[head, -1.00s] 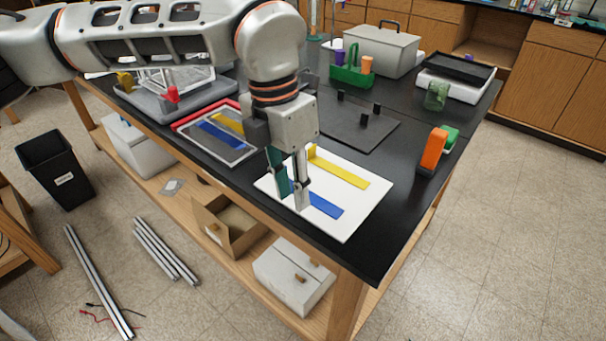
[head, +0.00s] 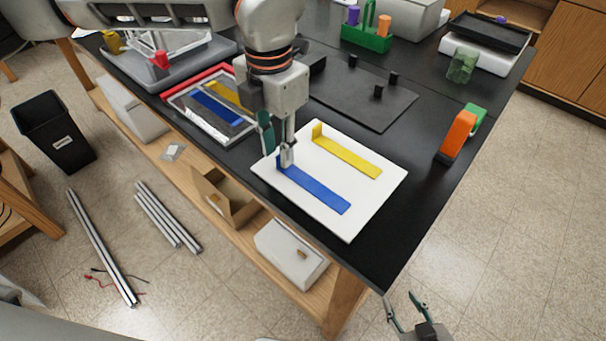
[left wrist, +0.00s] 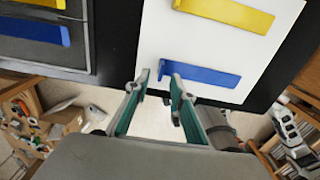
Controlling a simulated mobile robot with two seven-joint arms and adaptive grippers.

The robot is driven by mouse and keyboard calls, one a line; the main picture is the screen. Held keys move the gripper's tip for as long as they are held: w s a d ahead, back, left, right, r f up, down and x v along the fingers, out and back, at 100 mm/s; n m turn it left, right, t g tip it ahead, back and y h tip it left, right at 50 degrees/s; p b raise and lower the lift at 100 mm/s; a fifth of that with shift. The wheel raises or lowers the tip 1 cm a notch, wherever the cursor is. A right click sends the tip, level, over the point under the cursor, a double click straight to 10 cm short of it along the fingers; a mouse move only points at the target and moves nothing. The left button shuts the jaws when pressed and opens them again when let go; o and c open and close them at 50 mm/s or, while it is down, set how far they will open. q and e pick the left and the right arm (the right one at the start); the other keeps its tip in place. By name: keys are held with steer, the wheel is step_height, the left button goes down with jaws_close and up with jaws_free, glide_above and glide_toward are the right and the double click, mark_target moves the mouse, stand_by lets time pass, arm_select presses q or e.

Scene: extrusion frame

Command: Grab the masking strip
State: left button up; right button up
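A blue strip (head: 318,190) lies on a white board (head: 385,202) near the table's front edge, with an upturned tab at its left end. A yellow strip (head: 348,157) with a similar tab lies behind it on the board. My left gripper (head: 277,150) points down at the blue strip's tab. In the left wrist view its fingertips (left wrist: 160,78) are apart, with the end of the blue strip (left wrist: 205,76) at or just beyond the gap; contact cannot be told. My right gripper (head: 404,303) is open and empty, beyond the table's front right corner.
A red-edged framed panel (head: 172,98) with blue and yellow strips lies left of the board. A dark plate with black posts (head: 385,105) lies behind it. An orange and green clamp (head: 458,135) stands at the right. The table's front right corner is clear.

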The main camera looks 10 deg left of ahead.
arm_select(q)
step_height(320, 180, down, 2)
steer(key=shift+f, duration=0.25)
jaws_close()
steer(key=shift+r, duration=0.1)
